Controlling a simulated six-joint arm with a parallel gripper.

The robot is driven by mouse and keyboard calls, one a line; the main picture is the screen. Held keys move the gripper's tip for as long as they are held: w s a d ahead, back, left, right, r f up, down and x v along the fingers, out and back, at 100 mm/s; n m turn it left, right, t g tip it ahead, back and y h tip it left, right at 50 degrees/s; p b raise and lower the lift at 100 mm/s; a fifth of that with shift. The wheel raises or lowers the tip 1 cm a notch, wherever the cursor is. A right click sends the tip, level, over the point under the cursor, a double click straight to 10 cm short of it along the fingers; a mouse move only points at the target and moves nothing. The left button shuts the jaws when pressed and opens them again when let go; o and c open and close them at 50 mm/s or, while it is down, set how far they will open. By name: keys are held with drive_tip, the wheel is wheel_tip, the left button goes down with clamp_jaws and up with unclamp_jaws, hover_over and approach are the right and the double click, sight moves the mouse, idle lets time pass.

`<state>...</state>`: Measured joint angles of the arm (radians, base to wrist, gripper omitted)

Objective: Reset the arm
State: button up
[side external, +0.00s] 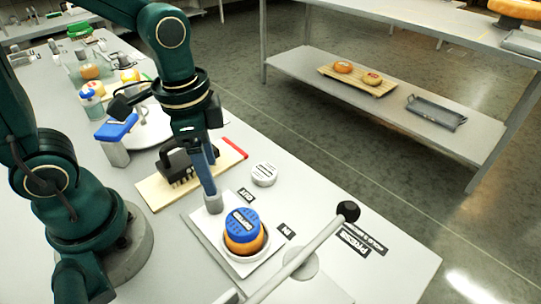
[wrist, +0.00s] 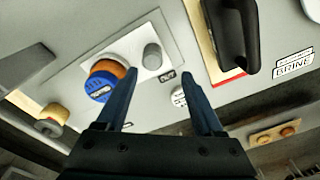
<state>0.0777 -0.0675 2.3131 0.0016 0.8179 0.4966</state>
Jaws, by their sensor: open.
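My gripper (side external: 209,188) points down over the near bench, its blue fingers open with nothing between them. In the wrist view the two fingers of my gripper (wrist: 160,70) stand well apart. The fingertips appear close to a grey cylinder (side external: 214,204) on a white plate (side external: 204,226); I cannot tell whether they touch it. An orange cheese wheel (side external: 245,246) with a blue labelled disc (side external: 242,224) on top sits in a round white dish on that plate. The wheel (wrist: 109,70) and disc (wrist: 98,88) also show in the wrist view.
A lever with a black ball (side external: 348,211) angles across the near bench end. A white round disc (side external: 264,174) lies beside a wooden board (side external: 155,190) bearing a black-handled tool (side external: 180,163). A blue-topped block (side external: 116,130) stands behind. Two cheeses rest on a far shelf board (side external: 357,84).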

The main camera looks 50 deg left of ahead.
wheel_tip(320, 180, up, 7)
drive_tip(key=s+a+n+t, duration=0.1)
drive_tip(key=s+n+t, duration=0.2)
drive_tip(key=n, duration=0.3)
drive_tip(key=shift+a+n+t, duration=0.25)
drive_tip(key=shift+n+t, duration=0.05)
drive_tip(key=shift+t, duration=0.6)
idle(0.3)
